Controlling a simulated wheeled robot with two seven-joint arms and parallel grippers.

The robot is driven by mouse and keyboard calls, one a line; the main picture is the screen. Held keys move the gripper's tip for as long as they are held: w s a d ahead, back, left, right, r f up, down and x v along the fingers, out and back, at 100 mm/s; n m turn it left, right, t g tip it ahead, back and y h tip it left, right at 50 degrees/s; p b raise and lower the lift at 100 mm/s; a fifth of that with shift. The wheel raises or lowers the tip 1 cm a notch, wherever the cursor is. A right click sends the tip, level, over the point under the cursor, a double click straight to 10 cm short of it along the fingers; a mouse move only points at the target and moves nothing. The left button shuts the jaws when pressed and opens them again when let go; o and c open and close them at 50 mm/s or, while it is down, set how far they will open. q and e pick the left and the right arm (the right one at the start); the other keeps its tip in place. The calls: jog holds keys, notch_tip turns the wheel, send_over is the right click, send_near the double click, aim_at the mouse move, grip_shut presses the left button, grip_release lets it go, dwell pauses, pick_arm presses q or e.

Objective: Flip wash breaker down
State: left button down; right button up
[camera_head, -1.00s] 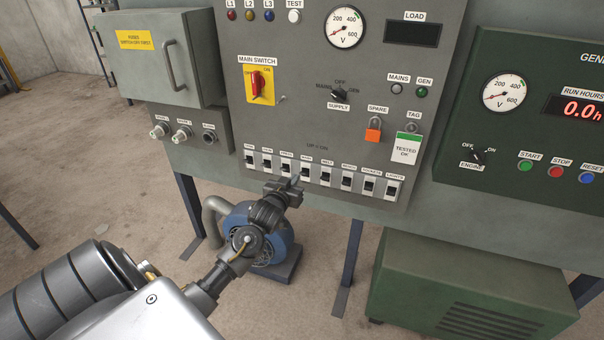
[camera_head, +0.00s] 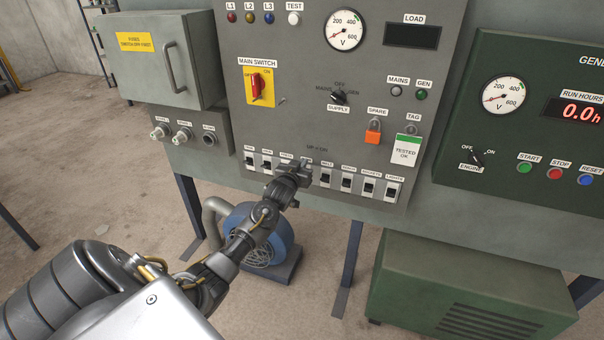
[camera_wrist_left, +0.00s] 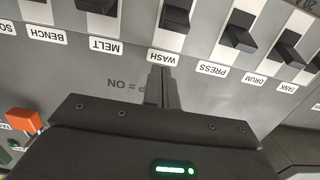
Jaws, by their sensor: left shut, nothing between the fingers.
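The wash breaker (camera_wrist_left: 175,17) is a black toggle in a pale housing. It shows at the top of the left wrist view, where the panel appears upside down. Its WASH label (camera_wrist_left: 163,57) lies between the toggle and my fingertips. My left gripper (camera_wrist_left: 161,75) is shut and empty, its fingertips close to the label's "UP = ON" side; I cannot tell whether they touch the panel. In the head view my left gripper (camera_head: 304,168) covers most of the wash breaker. My right gripper is not in view.
Neighbouring breakers include the press breaker (camera_wrist_left: 240,38) and the melt breaker (camera_head: 325,178), with little space between toggles. The red main switch (camera_head: 257,85) is above left. An orange padlock (camera_head: 373,135) and a hanging tag (camera_head: 406,150) are at the right.

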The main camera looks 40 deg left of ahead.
pick_arm(q)
jog(key=shift+x, duration=0.85)
jog(key=f, duration=0.1)
jog(key=s+f, duration=0.2)
jog(key=shift+d+f+p, duration=0.3)
jog(key=shift+p, duration=0.1)
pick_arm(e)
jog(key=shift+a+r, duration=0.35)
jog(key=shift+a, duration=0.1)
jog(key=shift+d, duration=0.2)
